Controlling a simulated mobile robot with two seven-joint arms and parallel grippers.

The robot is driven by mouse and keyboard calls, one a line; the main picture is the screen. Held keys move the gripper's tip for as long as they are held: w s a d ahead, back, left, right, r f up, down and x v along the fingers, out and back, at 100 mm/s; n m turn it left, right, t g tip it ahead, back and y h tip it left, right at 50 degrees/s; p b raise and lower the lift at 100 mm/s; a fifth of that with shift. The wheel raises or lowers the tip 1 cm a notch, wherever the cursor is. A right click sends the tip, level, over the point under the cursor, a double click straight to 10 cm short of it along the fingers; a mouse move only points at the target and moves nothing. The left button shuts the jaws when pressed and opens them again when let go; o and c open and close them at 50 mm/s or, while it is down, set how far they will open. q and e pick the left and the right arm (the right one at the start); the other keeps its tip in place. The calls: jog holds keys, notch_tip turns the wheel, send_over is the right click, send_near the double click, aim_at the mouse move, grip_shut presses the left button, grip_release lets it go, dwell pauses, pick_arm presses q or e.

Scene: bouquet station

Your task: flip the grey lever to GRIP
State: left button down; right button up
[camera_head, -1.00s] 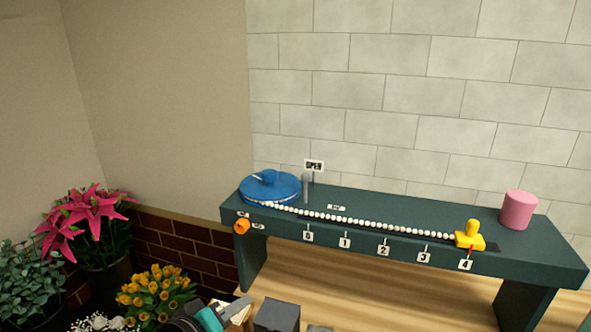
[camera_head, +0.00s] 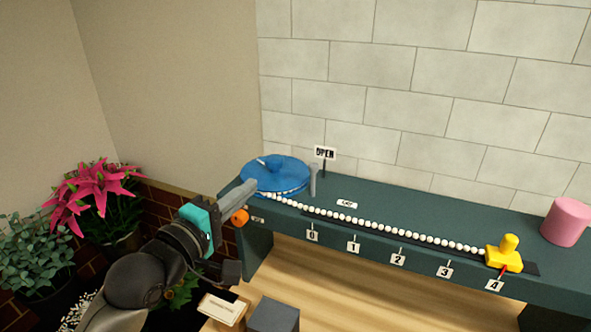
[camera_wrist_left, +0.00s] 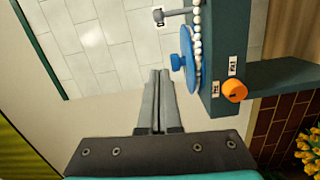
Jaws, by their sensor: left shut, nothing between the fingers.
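The grey lever (camera_head: 313,180) stands upright on the dark green shelf (camera_head: 385,205), just right of the blue disc (camera_head: 272,176). A small sign (camera_head: 325,153) reading OPEN stands behind it. The lever also shows at the top of the left wrist view (camera_wrist_left: 175,14). My left gripper (camera_head: 253,185) is shut and empty. Its fingertips overlap the disc's left front edge in the head view, left of the lever. In the left wrist view its fingertips (camera_wrist_left: 158,73) are apart from the disc's blue knob (camera_wrist_left: 178,62). My right gripper is not in view.
A string of white beads (camera_head: 400,233) runs from the disc to a yellow slider (camera_head: 504,254) near label 4. An orange knob (camera_head: 239,216) sits on the shelf's front. A pink cylinder (camera_head: 566,222) stands at right. Pink flowers (camera_head: 95,193) stand at left.

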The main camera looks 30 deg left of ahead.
aim_at(313, 181)
pick_arm(q)
jog(key=w+p, duration=0.1)
jog(key=w, duration=0.9)
jog(key=shift+w+d, duration=0.1)
jog(key=shift+d, duration=0.05)
jog(key=d, duration=0.2)
jog(key=d+p, duration=0.1)
jog(key=shift+w+d+f, duration=0.1)
jog(key=shift+w+f, duration=0.05)
jog(key=shift+w, duration=0.1)
jog(key=shift+w+d+f, duration=0.1)
jog(key=shift+d, duration=0.25)
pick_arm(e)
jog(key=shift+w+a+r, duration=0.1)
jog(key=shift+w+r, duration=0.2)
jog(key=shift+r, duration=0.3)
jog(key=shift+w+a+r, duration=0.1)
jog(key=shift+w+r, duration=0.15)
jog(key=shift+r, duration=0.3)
pick_arm(q)
jog(key=shift+w, duration=0.15)
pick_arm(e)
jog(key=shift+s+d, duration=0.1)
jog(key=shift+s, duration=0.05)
